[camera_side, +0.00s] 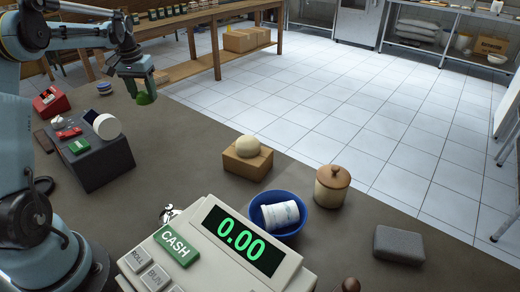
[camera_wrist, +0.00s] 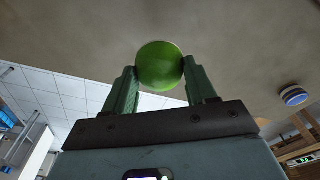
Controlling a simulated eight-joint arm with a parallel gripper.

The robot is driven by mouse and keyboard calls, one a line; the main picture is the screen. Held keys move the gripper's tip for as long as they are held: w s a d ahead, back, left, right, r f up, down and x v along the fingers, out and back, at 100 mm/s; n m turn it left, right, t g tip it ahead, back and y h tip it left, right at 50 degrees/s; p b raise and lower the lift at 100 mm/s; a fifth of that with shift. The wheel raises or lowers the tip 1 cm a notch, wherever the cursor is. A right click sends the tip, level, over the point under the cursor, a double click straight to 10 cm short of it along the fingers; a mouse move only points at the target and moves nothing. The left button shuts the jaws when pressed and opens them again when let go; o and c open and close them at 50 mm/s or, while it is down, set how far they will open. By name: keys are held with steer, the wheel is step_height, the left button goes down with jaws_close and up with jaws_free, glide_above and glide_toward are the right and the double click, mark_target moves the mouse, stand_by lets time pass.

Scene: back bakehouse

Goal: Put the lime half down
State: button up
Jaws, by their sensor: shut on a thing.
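The lime half (camera_side: 145,98) is bright green and sits between the fingertips of my gripper (camera_side: 139,80) at the upper left in the side view. My gripper is shut on it and holds it with its lower side clear of the fingers. In the wrist view the lime half (camera_wrist: 160,65) shows its rounded green skin between the two green fingers of my gripper (camera_wrist: 160,75). The brown counter (camera_side: 190,145) lies below it. Whether the lime touches the counter I cannot tell; its cut face is hidden.
Near the lime stand a blue-and-white round thing (camera_side: 104,88), a red device (camera_side: 50,101) and a dark block (camera_side: 108,163) bearing small items. Farther right are a wooden block (camera_side: 247,166) with a pale ball, a blue bowl (camera_side: 257,218), a lidded jar (camera_side: 331,190) and a cash register (camera_side: 190,268).

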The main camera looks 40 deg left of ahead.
glide_above(130, 125)
step_height(130, 125, down, 6)
steer(key=shift+s+f, duration=0.15)
steer(key=shift+f, duration=2.05)
steer(key=o, duration=1.1)
steer(key=shift+f, duration=0.15)
steer(key=shift+c, duration=0.2)
